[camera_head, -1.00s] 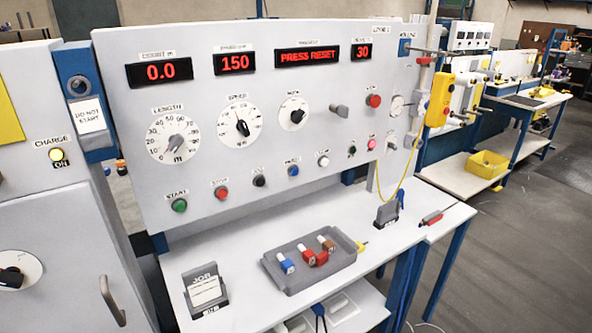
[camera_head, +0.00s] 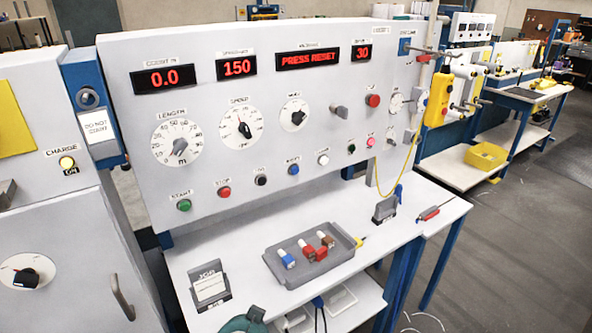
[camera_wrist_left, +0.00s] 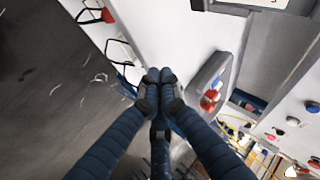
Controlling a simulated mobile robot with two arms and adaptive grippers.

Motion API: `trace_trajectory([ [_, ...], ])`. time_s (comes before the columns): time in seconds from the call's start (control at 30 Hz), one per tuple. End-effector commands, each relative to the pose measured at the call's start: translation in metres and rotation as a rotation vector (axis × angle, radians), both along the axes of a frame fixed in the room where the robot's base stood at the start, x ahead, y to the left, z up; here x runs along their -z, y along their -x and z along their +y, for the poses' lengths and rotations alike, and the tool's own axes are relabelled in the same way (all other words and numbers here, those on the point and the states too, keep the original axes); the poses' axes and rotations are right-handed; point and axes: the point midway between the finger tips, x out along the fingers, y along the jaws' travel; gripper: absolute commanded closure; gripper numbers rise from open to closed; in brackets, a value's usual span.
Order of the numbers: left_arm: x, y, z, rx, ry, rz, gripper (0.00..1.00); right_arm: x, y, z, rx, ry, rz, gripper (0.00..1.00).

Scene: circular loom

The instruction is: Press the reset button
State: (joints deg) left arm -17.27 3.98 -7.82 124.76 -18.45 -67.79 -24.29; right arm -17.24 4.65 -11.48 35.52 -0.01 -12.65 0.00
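The control panel (camera_head: 330,110) shows "PRESS RESET" on a red display (camera_head: 308,61). A blue button (camera_head: 293,169) sits in its lower button row; its small label looks like RESET but is blurred. A black button (camera_head: 260,180) is to its left and a white one (camera_head: 323,160) to its right. In the left wrist view my left gripper (camera_wrist_left: 158,75) has its fingertips together with nothing visible between them. It is apart from the panel, whose buttons show at the right edge of that view. My right gripper is not in view.
A grey tray (camera_head: 283,272) with several coloured pieces lies on the white bench (camera_head: 240,280) below the panel. A job card holder (camera_head: 209,288) stands at the bench's front left. A yellow pendant (camera_head: 438,100) hangs at the panel's right end.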

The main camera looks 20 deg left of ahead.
Motion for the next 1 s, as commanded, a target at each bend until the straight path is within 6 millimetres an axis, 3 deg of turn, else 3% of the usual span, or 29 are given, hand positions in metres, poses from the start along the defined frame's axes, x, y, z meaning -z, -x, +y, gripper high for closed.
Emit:
trace_trajectory([
  [0.27, -0.043, -0.093, 0.009, 0.184, -0.331, -0.161, 1.0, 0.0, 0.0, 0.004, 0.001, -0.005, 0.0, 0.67],
  [0.43, -0.101, -0.175, -0.001, 0.364, -0.71, -0.289, 1.0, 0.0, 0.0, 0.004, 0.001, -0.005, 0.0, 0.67],
  [0.6, -0.164, -0.241, -0.033, 0.54, -1.122, -0.384, 1.0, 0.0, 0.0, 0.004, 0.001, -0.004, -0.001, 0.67],
  [0.8, -0.202, -0.276, -0.065, 0.648, -1.405, -0.432, 1.0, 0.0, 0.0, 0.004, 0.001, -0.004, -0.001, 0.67],
  [1.0, -0.21, -0.282, -0.072, 0.67, -1.466, -0.442, 1.0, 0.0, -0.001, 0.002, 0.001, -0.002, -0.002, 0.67],
])
